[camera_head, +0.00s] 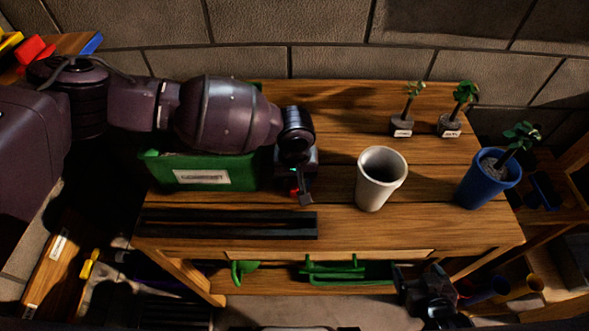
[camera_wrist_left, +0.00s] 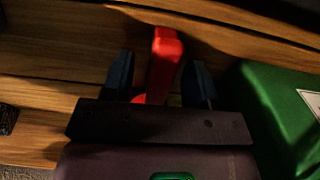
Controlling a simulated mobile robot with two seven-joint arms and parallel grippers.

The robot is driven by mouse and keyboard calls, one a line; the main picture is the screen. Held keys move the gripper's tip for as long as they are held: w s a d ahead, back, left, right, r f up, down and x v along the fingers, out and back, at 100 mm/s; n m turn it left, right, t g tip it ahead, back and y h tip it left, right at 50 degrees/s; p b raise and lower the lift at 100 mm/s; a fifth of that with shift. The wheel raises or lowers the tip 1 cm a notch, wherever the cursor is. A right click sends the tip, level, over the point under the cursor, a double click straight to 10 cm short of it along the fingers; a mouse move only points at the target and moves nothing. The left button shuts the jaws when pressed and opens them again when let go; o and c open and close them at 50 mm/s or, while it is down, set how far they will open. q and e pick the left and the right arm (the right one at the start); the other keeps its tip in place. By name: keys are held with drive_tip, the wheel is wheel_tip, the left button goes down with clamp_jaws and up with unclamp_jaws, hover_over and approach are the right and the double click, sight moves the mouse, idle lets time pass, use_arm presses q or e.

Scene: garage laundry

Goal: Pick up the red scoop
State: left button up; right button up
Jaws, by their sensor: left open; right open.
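The red scoop (camera_wrist_left: 163,62) shows in the left wrist view as a red bar on the wooden table, between the two fingers of my left gripper (camera_wrist_left: 159,78). The fingers are open, with a gap on each side of the red bar. Its lower part is hidden behind the gripper body. In the head view only a small red bit of the scoop (camera_head: 293,193) shows beside my left gripper (camera_head: 302,190), right of the green box. My right gripper (camera_head: 427,297) is low at the bottom right, in front of the table, open and away from the scoop.
The green box (camera_head: 235,172) stands close beside my left gripper; it also shows in the wrist view (camera_wrist_left: 270,110). A black slotted tray (camera_head: 225,224) lies in front. A white pot (camera_head: 381,180), a blue pot (camera_head: 485,182) with a plant and two seedlings stand right.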

use_arm(q)
drive_tip(key=shift+f, duration=0.7)
use_arm(e)
drive_tip(key=shift+w+a+r, duration=0.1)
drive_tip(key=shift+w+r, duration=0.1)
drive_tip(key=shift+w, duration=0.1)
use_arm(q)
drive_tip(key=shift+c, duration=0.3)
use_arm(e)
drive_tip(key=shift+s, duration=0.1)
use_arm(q)
clamp_jaws()
use_arm(e)
drive_tip(key=shift+s+f, duration=0.1)
drive_tip(key=shift+f, duration=0.05)
use_arm(q)
drive_tip(key=shift+r, duration=0.1)
wheel_tip(320, 180, up, 20)
drive_tip(key=p, duration=0.3)
use_arm(e)
drive_tip(key=shift+t, duration=0.3)
drive_tip(key=shift+w+r, duration=0.25)
drive_tip(key=shift+r, duration=0.75)
drive_tip(key=shift+w+r, duration=0.25)
drive_tip(key=shift+r, duration=0.75)
